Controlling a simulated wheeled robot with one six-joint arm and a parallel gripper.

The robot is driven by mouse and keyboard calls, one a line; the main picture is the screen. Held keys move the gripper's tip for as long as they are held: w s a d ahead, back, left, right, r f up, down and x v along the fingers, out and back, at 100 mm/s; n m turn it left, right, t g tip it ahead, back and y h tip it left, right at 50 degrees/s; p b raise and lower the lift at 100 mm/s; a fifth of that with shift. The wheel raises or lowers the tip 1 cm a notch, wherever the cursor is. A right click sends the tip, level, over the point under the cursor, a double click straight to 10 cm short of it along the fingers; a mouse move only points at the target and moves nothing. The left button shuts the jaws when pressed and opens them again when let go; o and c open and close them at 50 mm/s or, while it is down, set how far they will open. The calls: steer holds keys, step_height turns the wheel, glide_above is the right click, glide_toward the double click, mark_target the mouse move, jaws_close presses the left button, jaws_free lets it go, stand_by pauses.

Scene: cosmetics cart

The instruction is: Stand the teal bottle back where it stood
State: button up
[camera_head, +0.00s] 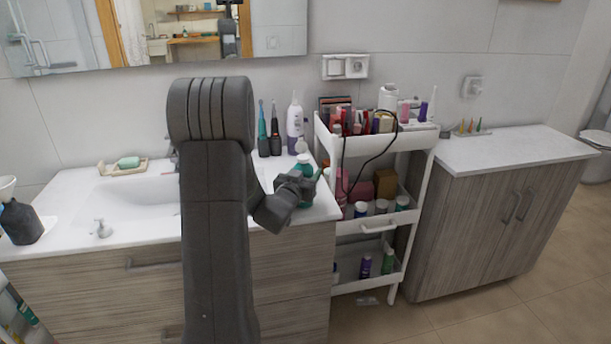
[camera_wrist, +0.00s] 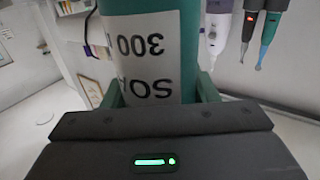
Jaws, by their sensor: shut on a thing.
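The teal bottle (camera_head: 304,166) is at the right end of the white washbasin counter, left of the cart, mostly hidden behind my gripper (camera_head: 304,186). In the wrist view the teal bottle (camera_wrist: 199,18) fills the upper middle, with a white label reading "300" and "SO" upside down. The toothbrushes beside it also appear inverted there, so the bottle looks about upright. My gripper's two fingers (camera_wrist: 160,92) are shut on it, one on each side. I cannot tell whether its base touches the counter.
Electric toothbrushes (camera_head: 275,135) and a white-and-purple bottle (camera_head: 294,126) stand behind, near the wall. The white cart (camera_head: 349,146), full of cosmetics, is close on the right. A soap dish (camera_head: 112,170) and dark bottle (camera_head: 20,222) are left. The basin (camera_head: 140,193) lies left of my arm.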

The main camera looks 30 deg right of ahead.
steer(key=shift+f, duration=0.2)
steer(key=o, duration=1.2)
steer(key=shift+r, duration=0.2)
steer(key=b+v, duration=0.2)
steer(key=v, duration=1)
steer(key=shift+f, duration=0.1)
